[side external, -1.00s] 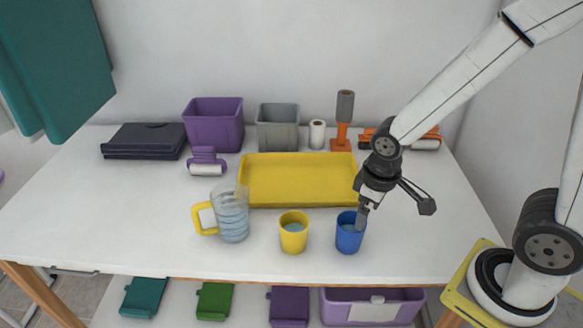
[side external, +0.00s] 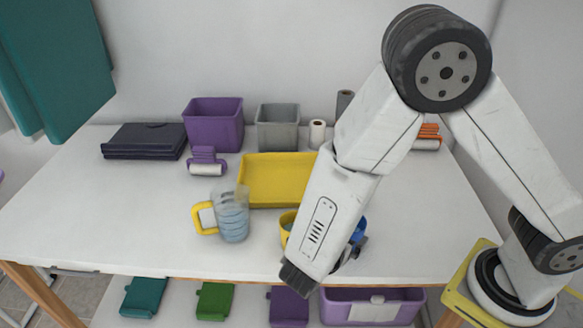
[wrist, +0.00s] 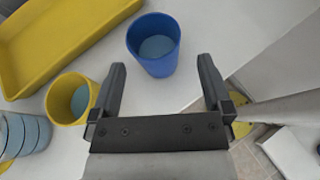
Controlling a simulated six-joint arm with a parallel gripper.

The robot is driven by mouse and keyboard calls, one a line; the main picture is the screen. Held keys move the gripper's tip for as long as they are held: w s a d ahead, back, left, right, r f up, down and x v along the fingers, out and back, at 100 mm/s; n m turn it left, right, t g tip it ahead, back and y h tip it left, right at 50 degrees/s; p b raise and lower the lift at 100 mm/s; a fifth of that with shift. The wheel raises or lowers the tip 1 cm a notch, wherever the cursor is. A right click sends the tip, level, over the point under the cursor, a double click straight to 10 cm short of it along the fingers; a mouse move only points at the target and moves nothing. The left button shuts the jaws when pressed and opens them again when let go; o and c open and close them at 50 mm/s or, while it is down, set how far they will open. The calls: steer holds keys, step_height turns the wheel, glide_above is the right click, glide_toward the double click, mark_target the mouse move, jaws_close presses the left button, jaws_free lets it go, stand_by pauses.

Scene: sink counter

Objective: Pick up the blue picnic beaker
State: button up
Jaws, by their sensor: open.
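The blue picnic beaker (wrist: 153,46) stands upright on the counter with pale blue contents in it. It lies just ahead of my gripper (wrist: 162,66) in the wrist view, roughly in line with the gap between the fingers. My gripper is open and empty, with one finger on either side of that gap. In the side external view my arm covers most of the blue beaker (side external: 359,231), and only a blue sliver shows at its right. My gripper is mostly hidden there too.
A yellow beaker (wrist: 71,98) stands close to the left finger. A yellow tray (side external: 270,180) lies behind the beakers. A clear jug with a yellow handle (side external: 232,215) stands to the left. Purple (side external: 213,125) and grey (side external: 278,128) bins stand at the back. The counter's front edge is near.

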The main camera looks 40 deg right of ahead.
steer(key=shift+w+a+n+t, duration=0.15)
steer(key=shift+a+n+t, duration=0.1)
steer(key=shift+n+t, duration=0.15)
steer(key=shift+d, duration=0.1)
steer(key=shift+x, duration=1.2)
steer(key=shift+d, duration=0.1)
steer(key=shift+x, duration=2.5)
steer(key=c, duration=1.3)
